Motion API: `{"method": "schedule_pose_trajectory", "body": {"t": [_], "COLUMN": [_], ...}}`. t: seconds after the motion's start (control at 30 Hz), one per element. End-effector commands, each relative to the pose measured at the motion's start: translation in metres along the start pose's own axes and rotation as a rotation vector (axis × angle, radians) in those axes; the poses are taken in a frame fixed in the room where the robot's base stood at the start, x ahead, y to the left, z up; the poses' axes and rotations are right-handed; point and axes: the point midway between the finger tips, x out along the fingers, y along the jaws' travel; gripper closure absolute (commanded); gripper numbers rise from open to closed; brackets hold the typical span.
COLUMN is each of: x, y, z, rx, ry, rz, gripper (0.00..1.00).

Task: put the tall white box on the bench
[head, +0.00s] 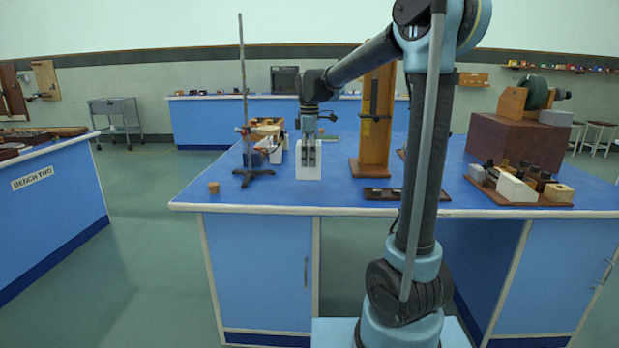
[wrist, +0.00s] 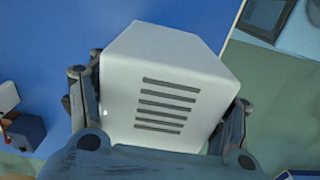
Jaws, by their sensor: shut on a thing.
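The tall white box (head: 308,174) is at the front left part of the blue bench (head: 345,196), upright, in the head view. My gripper (head: 309,150) comes down from above and is shut on the box. In the wrist view the white box (wrist: 165,90) fills the middle, with dark slots on its face, and a finger of my gripper (wrist: 160,112) lies along each side. The box's base appears at the bench top; I cannot tell whether it touches.
A retort stand (head: 244,120) stands just left of the box, with small apparatus behind. A cork (head: 213,187) lies near the left corner. A wooden upright (head: 376,125) and a dark tray (head: 385,194) are to the right. The front edge is close.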

Motion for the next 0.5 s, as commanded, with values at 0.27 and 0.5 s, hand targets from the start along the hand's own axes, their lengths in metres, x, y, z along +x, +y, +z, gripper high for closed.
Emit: {"method": "schedule_pose_trajectory", "body": {"t": [0.27,0.5], "x": [0.019,0.048], "y": [0.0,0.0], "z": [-0.001,-0.002], "rx": [-0.002,-0.002], "ry": [0.0,0.0], "rz": [0.0,0.0], "gripper": [0.69,0.69]}}
